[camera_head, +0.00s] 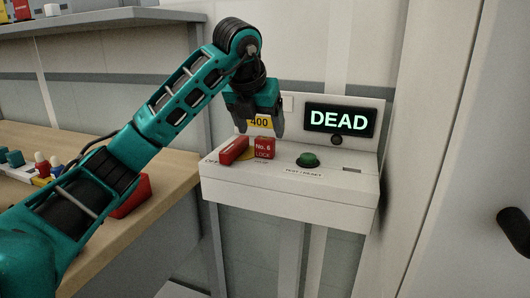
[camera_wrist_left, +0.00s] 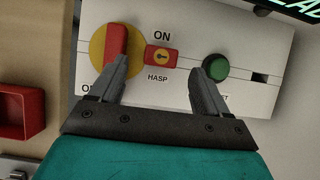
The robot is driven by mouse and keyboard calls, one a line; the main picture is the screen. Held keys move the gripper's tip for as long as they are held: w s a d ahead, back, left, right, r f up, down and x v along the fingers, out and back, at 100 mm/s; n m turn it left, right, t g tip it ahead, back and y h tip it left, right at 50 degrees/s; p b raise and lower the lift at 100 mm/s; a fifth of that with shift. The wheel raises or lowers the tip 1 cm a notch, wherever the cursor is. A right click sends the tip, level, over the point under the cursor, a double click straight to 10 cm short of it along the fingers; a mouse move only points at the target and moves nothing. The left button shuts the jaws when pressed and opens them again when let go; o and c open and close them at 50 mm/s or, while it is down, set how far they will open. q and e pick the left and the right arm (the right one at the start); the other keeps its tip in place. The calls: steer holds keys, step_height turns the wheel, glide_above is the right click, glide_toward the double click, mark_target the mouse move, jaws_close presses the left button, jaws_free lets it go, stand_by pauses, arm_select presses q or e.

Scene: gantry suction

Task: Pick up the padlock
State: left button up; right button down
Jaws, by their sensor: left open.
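The padlock (camera_head: 264,149) is a red block marked "No. 6 LOCK" on top of the white panel box. In the left wrist view the padlock (camera_wrist_left: 162,57) shows a brass keyhole face, between the labels ON and HASP. My left gripper (camera_head: 260,131) is open above the padlock and points down. In its wrist view, the left gripper's (camera_wrist_left: 158,72) fingers are spread apart, with the padlock just beyond the gap between their tips. Nothing is held. My right gripper is not in view.
A red switch handle (camera_head: 234,151) on a yellow disc stands close left of the padlock. A green button (camera_head: 308,160) is to its right. A screen (camera_head: 340,121) behind reads DEAD. A red bin (camera_wrist_left: 22,103) sits on the wooden bench (camera_head: 170,165) at left.

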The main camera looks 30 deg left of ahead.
mark_target(265, 138)
arm_select(q)
steer(key=shift+w+f, duration=0.3)
steer(key=shift+f, duration=0.2)
steer(key=x, duration=0.4)
steer(key=shift+w+b, duration=0.25)
steer(key=shift+b, duration=0.05)
steer(key=c, duration=1.1)
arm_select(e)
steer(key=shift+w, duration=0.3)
arm_select(q)
steer(key=shift+r, duration=0.1)
